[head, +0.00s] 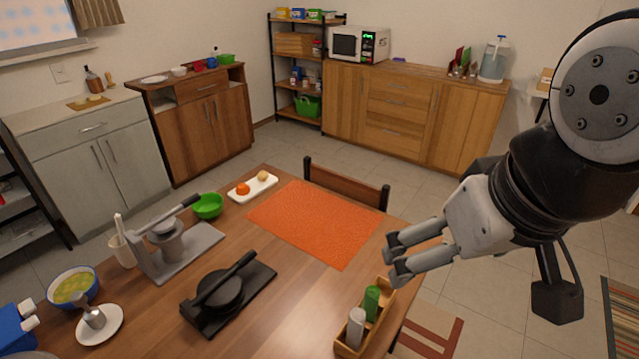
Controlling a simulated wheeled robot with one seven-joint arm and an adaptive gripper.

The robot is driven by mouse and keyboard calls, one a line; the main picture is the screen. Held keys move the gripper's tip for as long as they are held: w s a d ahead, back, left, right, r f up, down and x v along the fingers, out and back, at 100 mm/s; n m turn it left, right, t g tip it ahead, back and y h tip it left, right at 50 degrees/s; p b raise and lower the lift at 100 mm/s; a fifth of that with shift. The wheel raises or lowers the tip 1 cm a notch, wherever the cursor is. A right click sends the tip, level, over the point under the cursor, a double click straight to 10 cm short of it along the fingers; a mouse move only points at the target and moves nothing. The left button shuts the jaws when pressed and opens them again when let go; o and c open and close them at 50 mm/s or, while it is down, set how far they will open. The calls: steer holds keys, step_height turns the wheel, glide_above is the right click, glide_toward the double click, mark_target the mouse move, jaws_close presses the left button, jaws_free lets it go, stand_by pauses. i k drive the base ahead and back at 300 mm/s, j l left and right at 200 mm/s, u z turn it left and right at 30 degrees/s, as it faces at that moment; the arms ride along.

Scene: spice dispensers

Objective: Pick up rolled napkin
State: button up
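My gripper (394,258) hangs over the right edge of the wooden table (285,285), just above and behind a small wooden caddy. Its two fingers stand apart with a gap between them, and nothing shows between them. In the caddy (383,328) stand a white dispenser (356,327) and a green dispenser (371,301), both upright. I cannot make out a rolled napkin for certain in this view. A flat orange mat (315,222) lies on the table, left of my gripper.
A black press (222,292), a grey press (172,245), a green bowl (207,206), a white tray (252,188) with small food items and a soup bowl (73,286) stand on the table. A chair (345,185) stands behind it. Bare tabletop lies between the black press and the caddy.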

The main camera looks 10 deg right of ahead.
mark_target(373, 294)
steer(key=k, duration=0.55)
steer(key=k+j+u, duration=0.5)
steer(key=j, duration=0.15)
steer(key=j+u, duration=0.2)
steer(key=j, duration=0.15)
